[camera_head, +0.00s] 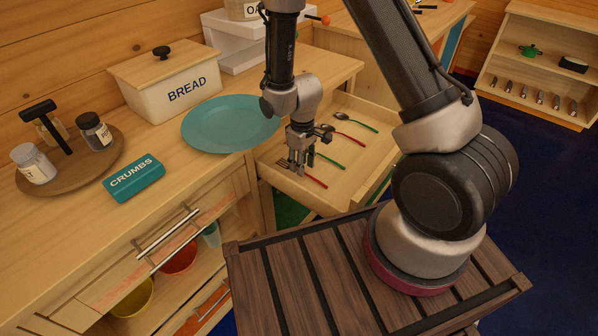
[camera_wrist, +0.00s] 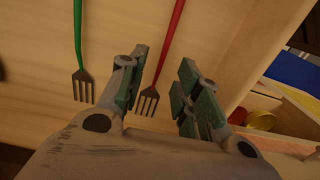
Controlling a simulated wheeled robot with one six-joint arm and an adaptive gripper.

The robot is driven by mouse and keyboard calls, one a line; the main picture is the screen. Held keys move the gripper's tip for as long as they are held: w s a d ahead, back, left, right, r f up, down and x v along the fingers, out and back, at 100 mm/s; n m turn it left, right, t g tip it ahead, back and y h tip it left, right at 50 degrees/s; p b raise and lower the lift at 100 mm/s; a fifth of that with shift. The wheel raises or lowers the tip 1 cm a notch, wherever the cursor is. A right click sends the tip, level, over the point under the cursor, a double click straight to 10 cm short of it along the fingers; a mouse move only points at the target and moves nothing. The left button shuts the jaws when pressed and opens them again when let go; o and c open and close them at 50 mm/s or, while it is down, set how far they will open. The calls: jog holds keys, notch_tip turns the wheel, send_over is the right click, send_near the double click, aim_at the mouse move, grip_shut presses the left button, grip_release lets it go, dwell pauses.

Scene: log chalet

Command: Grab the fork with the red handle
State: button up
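The red-handled fork (camera_head: 312,179) lies in the open wooden drawer (camera_head: 350,162). In the wrist view the red-handled fork (camera_wrist: 170,48) shows its dark tines pointing down the picture, between my two fingers and closer to the left one. My gripper (camera_head: 298,166) is over the drawer, near the fork's tine end; in the wrist view my gripper (camera_wrist: 168,88) is open with nothing held. I cannot tell how far above the fork the fingertips are. In the head view my gripper partly hides the fork's tines.
A green-handled fork (camera_wrist: 79,50) lies to the left in the wrist view. A red-handled spoon (camera_head: 347,131) and a green-handled spoon (camera_head: 360,124) lie farther back. The drawer wall (camera_wrist: 255,60) is close on the right. A teal plate (camera_head: 230,122) sits on the counter.

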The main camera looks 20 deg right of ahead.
notch_tip(320, 180, down, 2)
jog(key=shift+f, duration=0.15)
grip_shut()
dwell(0.3)
